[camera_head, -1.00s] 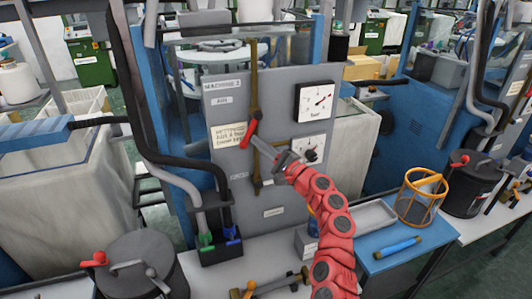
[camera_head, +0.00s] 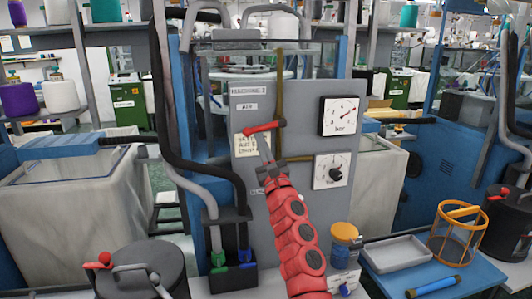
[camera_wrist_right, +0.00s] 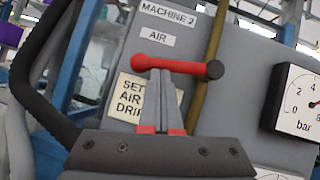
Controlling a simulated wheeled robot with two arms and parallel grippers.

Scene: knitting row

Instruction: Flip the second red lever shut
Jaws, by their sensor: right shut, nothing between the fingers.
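The red lever (camera_head: 264,128) is on the brass pipe of the grey panel marked MACHINE 2, below the AIR label. It lies nearly level, across the upright pipe, and its far end tilts slightly up in the head view. In the right wrist view the lever (camera_wrist_right: 172,66) shows as a red bar with a dark round end at right. My right gripper (camera_head: 263,149) is shut and empty, with its fingertips just below the bar. In the wrist view its fingertips (camera_wrist_right: 168,90) overlap the bar's lower edge; I cannot tell if they touch. My left gripper is out of view.
Black and grey hoses (camera_head: 175,120) run down the panel's left. A lidded pot (camera_head: 140,270) with a red handle stands lower left. A blue table (camera_head: 385,283) holds a tray and basket.

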